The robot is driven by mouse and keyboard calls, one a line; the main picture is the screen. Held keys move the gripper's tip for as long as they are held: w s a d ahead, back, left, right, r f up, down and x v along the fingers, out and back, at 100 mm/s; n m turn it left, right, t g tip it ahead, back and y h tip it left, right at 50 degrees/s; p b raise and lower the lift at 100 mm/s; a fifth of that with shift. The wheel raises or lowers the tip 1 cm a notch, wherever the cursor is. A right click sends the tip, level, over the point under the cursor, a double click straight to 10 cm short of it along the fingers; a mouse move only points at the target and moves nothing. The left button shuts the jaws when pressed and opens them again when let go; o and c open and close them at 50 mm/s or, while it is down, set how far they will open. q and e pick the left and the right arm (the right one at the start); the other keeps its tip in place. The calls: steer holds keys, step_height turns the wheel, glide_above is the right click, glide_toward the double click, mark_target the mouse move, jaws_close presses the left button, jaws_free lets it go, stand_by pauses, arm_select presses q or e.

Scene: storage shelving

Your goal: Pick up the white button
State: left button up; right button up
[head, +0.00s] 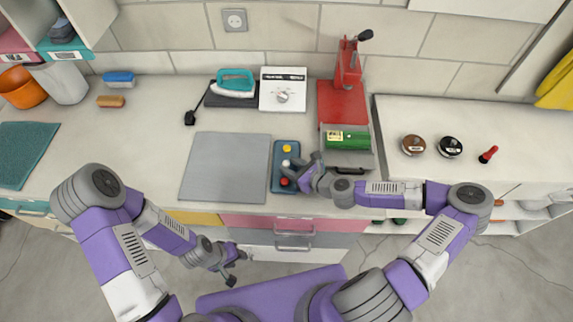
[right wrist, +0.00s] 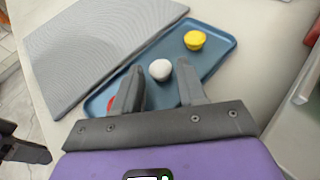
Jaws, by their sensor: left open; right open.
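The white button (right wrist: 160,69) lies on a blue tray (right wrist: 220,58), between a yellow button (right wrist: 195,39) and a red button (right wrist: 111,104). In the head view the white button (head: 285,163) shows just beside my right gripper (head: 302,170). My right gripper is open over the tray. In the right wrist view its two fingers (right wrist: 160,85) point toward the white button, which appears just beyond and between the fingertips. Nothing is between the fingers. The red button is partly hidden behind the left finger. My left gripper (head: 238,262) is open and empty, low in front of the counter.
A grey mat (head: 225,167) lies left of the tray. A red press (head: 342,95), a green object (head: 347,140) on a grey stand, a white dial box (head: 283,92) and a teal iron (head: 234,82) stand behind. Two round tins (head: 413,145) are at right.

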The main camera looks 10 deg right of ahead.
steer(key=shift+d+f, duration=0.1)
steer(key=shift+f, duration=0.05)
jaws_close()
